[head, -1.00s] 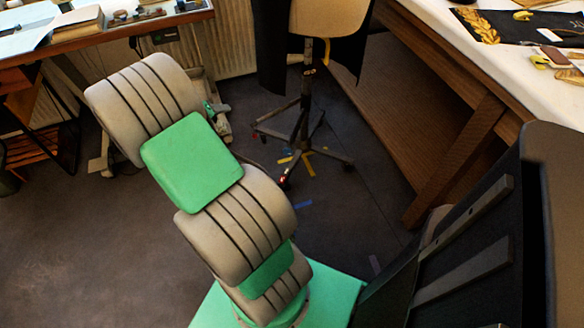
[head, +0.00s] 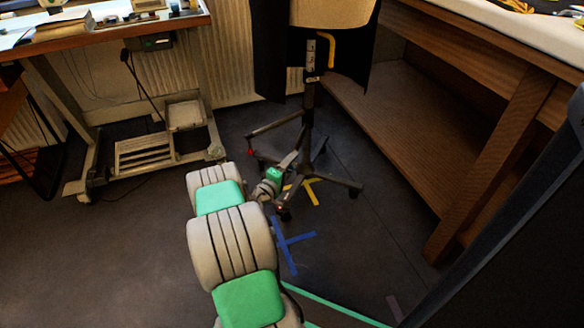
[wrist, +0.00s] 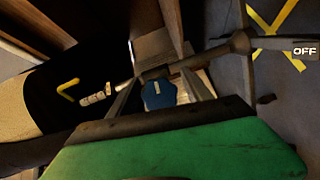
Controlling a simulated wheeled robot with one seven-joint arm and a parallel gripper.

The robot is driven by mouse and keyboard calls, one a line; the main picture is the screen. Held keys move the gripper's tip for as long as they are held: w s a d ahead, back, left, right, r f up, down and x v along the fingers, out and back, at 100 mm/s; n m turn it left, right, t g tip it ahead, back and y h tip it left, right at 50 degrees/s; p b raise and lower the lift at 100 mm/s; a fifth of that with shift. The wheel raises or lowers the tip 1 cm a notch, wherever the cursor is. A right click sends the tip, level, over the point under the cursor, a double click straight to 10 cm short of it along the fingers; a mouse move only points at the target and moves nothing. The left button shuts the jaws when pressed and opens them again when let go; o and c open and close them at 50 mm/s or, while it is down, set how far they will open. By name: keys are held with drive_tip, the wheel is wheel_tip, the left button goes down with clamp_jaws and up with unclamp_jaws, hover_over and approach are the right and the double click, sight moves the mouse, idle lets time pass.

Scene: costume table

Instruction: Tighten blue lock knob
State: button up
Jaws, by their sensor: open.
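The blue lock knob (wrist: 158,95) shows in the wrist view between the two spread fingers of my open gripper (wrist: 157,78). Dark gaps show on both sides of it, and I cannot tell whether either finger touches it. Behind it the stand's post (wrist: 215,50) crosses the picture at a slant. In the head view my gripper (head: 288,162) is beside the lower part of the dark post (head: 310,92), just above the stand's legs. The knob cannot be made out in the head view.
The stand has spread legs (head: 338,183) on the dark floor and a yellow handle (head: 329,48) higher up. A wooden table (head: 480,95) with a lower shelf is at right. A desk with a wheeled base (head: 145,150) is at left. Floor at lower left is clear.

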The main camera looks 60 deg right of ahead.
drive_tip(key=shift+d, duration=0.35)
drive_tip(key=shift+c, duration=0.2)
clamp_jaws()
